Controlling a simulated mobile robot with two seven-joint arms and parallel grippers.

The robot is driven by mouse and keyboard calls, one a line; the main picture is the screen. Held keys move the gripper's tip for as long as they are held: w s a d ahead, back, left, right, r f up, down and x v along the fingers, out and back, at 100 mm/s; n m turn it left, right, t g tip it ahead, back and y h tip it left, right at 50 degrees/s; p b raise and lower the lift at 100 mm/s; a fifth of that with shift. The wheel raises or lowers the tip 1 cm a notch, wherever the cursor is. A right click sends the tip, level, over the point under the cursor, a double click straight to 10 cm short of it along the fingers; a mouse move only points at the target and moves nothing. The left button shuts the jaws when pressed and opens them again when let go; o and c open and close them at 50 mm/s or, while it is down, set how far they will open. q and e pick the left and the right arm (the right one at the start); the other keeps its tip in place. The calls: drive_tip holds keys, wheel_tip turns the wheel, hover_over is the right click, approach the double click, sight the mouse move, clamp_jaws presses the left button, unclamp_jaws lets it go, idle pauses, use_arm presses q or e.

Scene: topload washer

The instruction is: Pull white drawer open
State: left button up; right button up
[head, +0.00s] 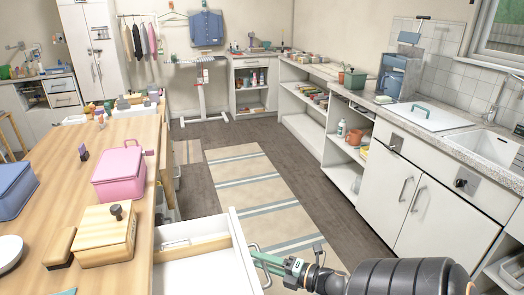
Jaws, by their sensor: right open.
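The white drawer (238,240) juts out from under the wooden counter at the bottom centre, so it stands open. Inside it, a light wooden divider and a pale item at the back show. A metal bar handle (265,277) is on its front face. My right gripper (256,259) is at this handle, with its green fingers reaching to the drawer front. It is open; I cannot tell whether the fingers touch the handle. My left gripper is not in view.
The wooden counter (143,247) carries a pink box (119,175), a wooden box (103,236) and a blue box (10,188). A striped rug (250,180) lies on the open floor. White cabinets (385,185) with a sink stand at right.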

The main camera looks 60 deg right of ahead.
drive_tip(key=s+d+r, duration=0.1)
drive_tip(key=s+r, duration=0.1)
drive_tip(key=s, duration=1)
drive_tip(key=shift+s+d, duration=0.15)
drive_tip(key=shift+d, duration=0.15)
drive_tip(key=shift+f, duration=0.1)
